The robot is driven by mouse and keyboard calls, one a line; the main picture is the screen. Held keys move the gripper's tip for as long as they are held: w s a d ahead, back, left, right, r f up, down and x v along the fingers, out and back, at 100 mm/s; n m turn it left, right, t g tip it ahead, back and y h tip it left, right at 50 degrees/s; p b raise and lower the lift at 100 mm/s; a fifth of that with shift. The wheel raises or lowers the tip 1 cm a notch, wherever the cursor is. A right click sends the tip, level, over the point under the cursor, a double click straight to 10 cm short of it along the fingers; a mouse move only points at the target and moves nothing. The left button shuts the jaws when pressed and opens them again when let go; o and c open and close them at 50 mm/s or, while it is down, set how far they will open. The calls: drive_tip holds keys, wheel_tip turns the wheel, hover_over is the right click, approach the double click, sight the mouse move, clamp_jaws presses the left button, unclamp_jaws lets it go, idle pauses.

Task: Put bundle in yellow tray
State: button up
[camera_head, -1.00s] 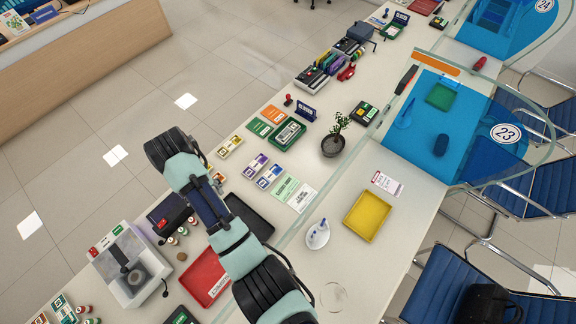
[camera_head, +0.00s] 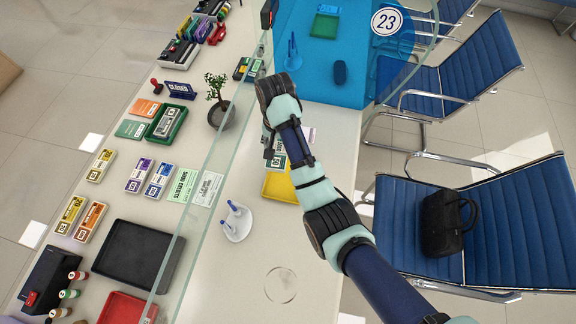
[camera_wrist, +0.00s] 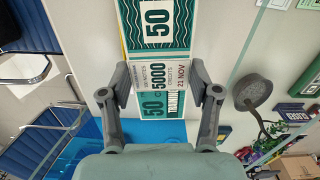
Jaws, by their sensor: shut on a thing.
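The bundle is a green and white banknote bundle marked 50, seen in the head view (camera_head: 279,161) beside my wrist and in the wrist view (camera_wrist: 155,35). My gripper (camera_wrist: 160,80) is shut on it, with one finger on each side of its white band. In the head view my gripper (camera_head: 274,152) is largely hidden behind my own wrist. The yellow tray (camera_head: 279,188) lies on the customer side of the counter, just below the bundle in the picture and partly covered by my arm. I cannot tell the height of the bundle above it.
A glass screen (camera_head: 205,185) runs along the counter to the left. A white pen holder (camera_head: 237,222) stands near the tray, and a potted plant (camera_head: 218,100) stands behind the glass. Blue chairs (camera_head: 445,225) stand at the right.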

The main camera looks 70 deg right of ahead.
drive_tip(key=shift+s+d+f+m, duration=0.5)
drive_tip(key=shift+s+d+f, duration=0.25)
drive_tip(key=shift+s+d, duration=0.2)
drive_tip(key=b, duration=1)
hover_over(287, 176)
wheel_tip(287, 176, down, 15)
drive_tip(key=shift+r, duration=0.1)
drive_tip(key=shift+f+b, duration=0.6)
drive_tip(key=shift+f, duration=1.9)
drive_tip(key=shift+f, duration=0.15)
drive_tip(key=o, duration=1.3)
wheel_tip(287, 176, up, 12)
drive_tip(key=p, duration=0.3)
drive_tip(key=shift+p, duration=0.4)
